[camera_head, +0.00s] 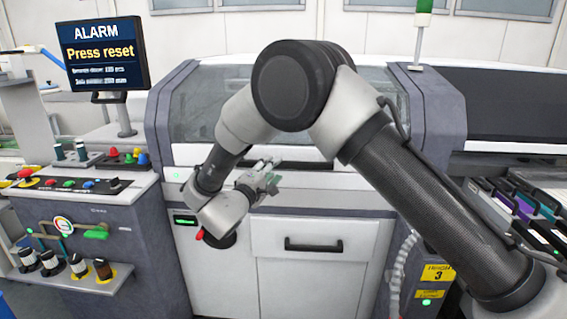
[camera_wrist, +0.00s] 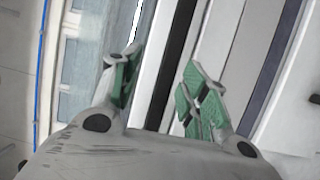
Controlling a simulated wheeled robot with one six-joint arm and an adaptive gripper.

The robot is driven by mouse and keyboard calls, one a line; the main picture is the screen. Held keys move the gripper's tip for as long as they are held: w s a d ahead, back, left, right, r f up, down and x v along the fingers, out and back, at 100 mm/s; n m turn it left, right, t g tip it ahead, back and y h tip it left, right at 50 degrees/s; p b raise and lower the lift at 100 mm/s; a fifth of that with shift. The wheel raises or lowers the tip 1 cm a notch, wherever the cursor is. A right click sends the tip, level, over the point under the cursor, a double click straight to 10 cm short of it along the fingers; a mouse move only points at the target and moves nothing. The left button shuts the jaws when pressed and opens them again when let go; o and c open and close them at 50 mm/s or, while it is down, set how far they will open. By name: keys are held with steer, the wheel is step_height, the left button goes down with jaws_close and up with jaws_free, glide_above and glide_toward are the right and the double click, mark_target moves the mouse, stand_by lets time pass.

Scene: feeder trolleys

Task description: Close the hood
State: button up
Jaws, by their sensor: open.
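The hood (camera_head: 195,112) of the grey machine has a see-through window and appears lowered over the machine's front. A dark handle bar (camera_head: 318,165) runs along its lower front edge, partly hidden behind my arm and gripper. My gripper (camera_head: 268,172) is open and empty in front of the left part of this bar. In the wrist view my gripper (camera_wrist: 162,82) shows two fingers with green pads, spread apart. A dark bar (camera_wrist: 175,62) and pale strips run through the gap between them. I cannot tell if the fingers touch the bar.
An alarm screen (camera_head: 103,53) reading "Press reset" stands at the left above a control panel (camera_head: 75,185) with coloured buttons and knobs. A drawer-like front with a black handle (camera_head: 313,244) lies below the hood. Feeders (camera_head: 520,208) stand at the right. A green-topped signal lamp (camera_head: 423,20) rises behind.

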mark_target(283, 166)
steer(key=shift+g, duration=0.3)
steer(key=x, duration=0.5)
steer(key=f+x, duration=0.1)
steer(key=x, duration=0.1)
steer(key=shift+w+d+f, duration=0.1)
steer(key=shift+w+d, duration=0.05)
steer(key=shift+d, duration=0.2)
jaws_close()
